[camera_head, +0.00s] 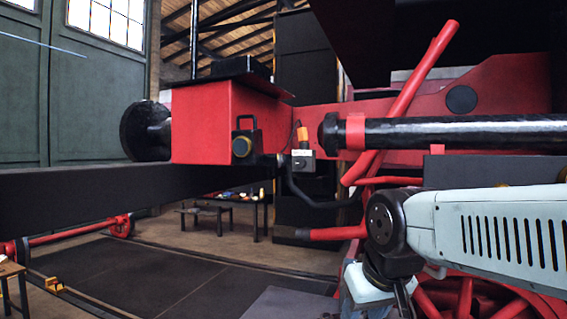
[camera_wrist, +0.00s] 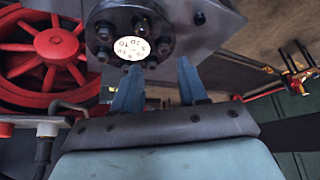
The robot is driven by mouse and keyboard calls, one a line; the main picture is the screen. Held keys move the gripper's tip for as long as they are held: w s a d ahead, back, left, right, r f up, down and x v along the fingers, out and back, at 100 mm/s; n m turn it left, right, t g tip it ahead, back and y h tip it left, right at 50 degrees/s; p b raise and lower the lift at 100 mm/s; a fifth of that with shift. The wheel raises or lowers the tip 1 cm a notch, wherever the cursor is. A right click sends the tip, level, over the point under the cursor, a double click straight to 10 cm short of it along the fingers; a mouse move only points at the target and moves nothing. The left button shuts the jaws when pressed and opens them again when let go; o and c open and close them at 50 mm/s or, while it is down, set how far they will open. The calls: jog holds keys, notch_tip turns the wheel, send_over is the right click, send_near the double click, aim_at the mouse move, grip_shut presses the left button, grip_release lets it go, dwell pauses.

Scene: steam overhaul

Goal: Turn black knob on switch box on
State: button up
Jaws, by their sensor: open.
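A small grey switch box (camera_head: 303,160) hangs near the middle of the head view, below an orange plug-like part (camera_head: 302,134). A dark spot on its front looks like the knob, but its setting is too small to tell. My gripper (camera_wrist: 160,66) shows in the wrist view with its two blue fingers apart and nothing between them. In the head view my arm is at the lower right, well apart from the switch box, and the fingers cannot be made out. I cannot tell whether the switch box shows in the wrist view.
A black lamp-like box (camera_head: 243,147) is left of the switch box on the red beam (camera_head: 205,122). A black buffer rod (camera_head: 450,132) and red pipes lie to the right. A bolted round flange with a numbered white disc (camera_wrist: 131,47) is beyond my fingers. Floor (camera_head: 150,275) is open at lower left.

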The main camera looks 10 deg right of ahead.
jog(key=shift+w, duration=0.55)
jog(key=shift+o, duration=0.4)
jog(key=shift+d, duration=0.1)
jog(key=shift+o, duration=0.9)
jog(key=shift+w+r, duration=0.2)
jog(key=shift+r, duration=0.05)
jog(key=shift+o, duration=0.4)
jog(key=w+d+r+h, duration=0.1)
jog(key=w+r+h, duration=0.1)
jog(key=w+r, duration=0.4)
jog(key=shift+w+r+n+g+h, duration=0.15)
jog(key=shift+w+n+g+h, duration=0.2)
jog(key=shift+w, duration=0.25)
jog(key=t+h, duration=0.5)
jog(key=h, duration=0.3)
send_near(299, 163)
jog(key=shift+m, duration=0.45)
jog(key=x, duration=0.8)
